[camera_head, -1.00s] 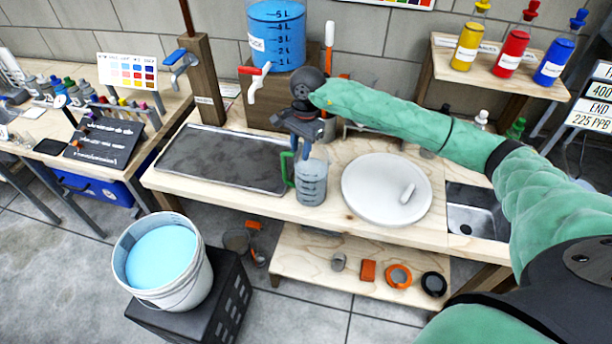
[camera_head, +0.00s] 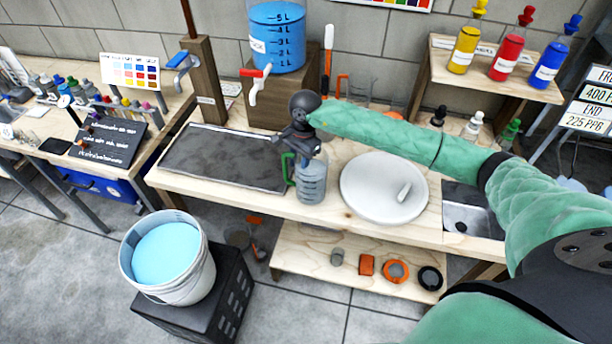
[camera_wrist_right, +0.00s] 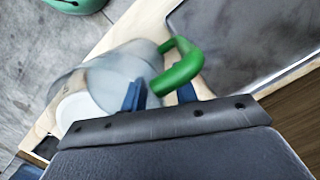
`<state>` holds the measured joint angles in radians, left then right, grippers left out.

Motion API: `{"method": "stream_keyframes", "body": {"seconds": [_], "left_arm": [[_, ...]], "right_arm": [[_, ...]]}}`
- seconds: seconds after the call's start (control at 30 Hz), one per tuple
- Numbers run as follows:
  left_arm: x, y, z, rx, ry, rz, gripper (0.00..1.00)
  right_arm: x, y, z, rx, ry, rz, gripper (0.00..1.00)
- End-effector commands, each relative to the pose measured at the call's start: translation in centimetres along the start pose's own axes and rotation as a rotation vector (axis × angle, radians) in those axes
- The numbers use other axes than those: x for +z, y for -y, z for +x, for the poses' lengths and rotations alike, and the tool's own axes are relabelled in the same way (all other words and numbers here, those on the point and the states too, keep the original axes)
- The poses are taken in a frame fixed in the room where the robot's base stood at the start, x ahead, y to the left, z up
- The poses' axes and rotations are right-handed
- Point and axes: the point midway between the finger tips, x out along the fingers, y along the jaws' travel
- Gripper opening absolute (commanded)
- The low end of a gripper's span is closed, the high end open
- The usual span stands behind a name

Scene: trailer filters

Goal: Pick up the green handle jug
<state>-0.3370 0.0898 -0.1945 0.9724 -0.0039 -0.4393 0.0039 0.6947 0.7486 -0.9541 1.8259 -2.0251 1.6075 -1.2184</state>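The clear jug with a green handle (camera_head: 311,184) stands upright on the wooden bench, between the dark mat and the white round plate. Its green handle (camera_head: 287,168) points left. My right gripper (camera_head: 303,158) is just above and behind the jug, hiding part of its rim. In the right wrist view the jug (camera_wrist_right: 110,75) is blurred, and its green handle (camera_wrist_right: 182,68) reaches between my two blue fingertips (camera_wrist_right: 160,94). The fingers look apart, with some space beside the handle. My left gripper is not in view.
The dark mat (camera_head: 225,158) lies left of the jug, the white round plate (camera_head: 375,190) right, and a sink (camera_head: 468,215) farther right. A blue water container (camera_head: 277,40) with a red-handled tap stands behind. A white bucket (camera_head: 195,275) stands in front, left.

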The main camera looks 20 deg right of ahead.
Motion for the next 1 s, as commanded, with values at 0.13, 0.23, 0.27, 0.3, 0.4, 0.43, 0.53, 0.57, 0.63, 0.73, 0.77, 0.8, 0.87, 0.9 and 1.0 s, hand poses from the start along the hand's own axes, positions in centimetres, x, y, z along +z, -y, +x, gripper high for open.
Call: {"method": "stream_keyframes", "body": {"seconds": [0.13, 0.23, 0.27, 0.3, 0.4, 0.43, 0.53, 0.57, 0.63, 0.73, 0.77, 0.8, 0.87, 0.9, 1.0], "left_arm": [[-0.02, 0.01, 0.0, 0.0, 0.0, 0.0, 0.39], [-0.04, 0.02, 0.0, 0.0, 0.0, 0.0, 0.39], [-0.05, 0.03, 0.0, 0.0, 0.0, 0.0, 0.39], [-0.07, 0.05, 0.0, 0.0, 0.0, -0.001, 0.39], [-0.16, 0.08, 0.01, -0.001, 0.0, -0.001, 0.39], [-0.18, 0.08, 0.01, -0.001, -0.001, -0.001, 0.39], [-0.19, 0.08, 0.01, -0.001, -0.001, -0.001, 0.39], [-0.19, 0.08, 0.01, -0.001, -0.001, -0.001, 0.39], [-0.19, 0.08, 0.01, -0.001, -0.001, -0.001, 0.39], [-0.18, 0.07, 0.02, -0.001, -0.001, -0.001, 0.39], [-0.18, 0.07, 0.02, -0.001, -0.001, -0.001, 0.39], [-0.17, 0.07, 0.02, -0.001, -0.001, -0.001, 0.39], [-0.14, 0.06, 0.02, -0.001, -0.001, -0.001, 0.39], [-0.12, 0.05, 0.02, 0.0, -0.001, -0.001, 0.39], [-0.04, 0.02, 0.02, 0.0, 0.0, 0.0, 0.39]], "right_arm": [[0.0, 0.0, -0.02, 0.0, 0.0, 0.0, 0.07], [0.0, 0.0, -0.02, 0.0, 0.0, 0.0, 0.0], [0.0, 0.0, -0.03, 0.0, 0.0, 0.0, 0.0], [0.0, 0.01, -0.02, 0.0, 0.0, 0.0, 0.0], [0.03, 0.01, -0.02, -0.001, 0.0, 0.0, 0.0], [0.03, 0.01, -0.01, -0.001, 0.0, 0.0, 0.0], [0.05, 0.02, 0.0, -0.001, 0.001, -0.001, 0.0], [0.05, 0.02, 0.01, -0.001, 0.001, -0.001, 0.0], [0.07, 0.03, 0.02, -0.001, 0.001, -0.001, 0.0], [0.08, 0.03, 0.03, -0.001, 0.001, -0.001, 0.0], [0.08, 0.03, 0.04, -0.001, 0.001, -0.001, 0.0], [0.08, 0.03, 0.04, -0.001, 0.001, -0.001, 0.0], [0.09, 0.03, 0.05, -0.001, 0.001, -0.001, 0.0], [0.09, 0.03, 0.05, -0.001, 0.001, -0.001, 0.0], [0.1, 0.03, 0.06, -0.001, 0.002, -0.001, 0.0]]}}
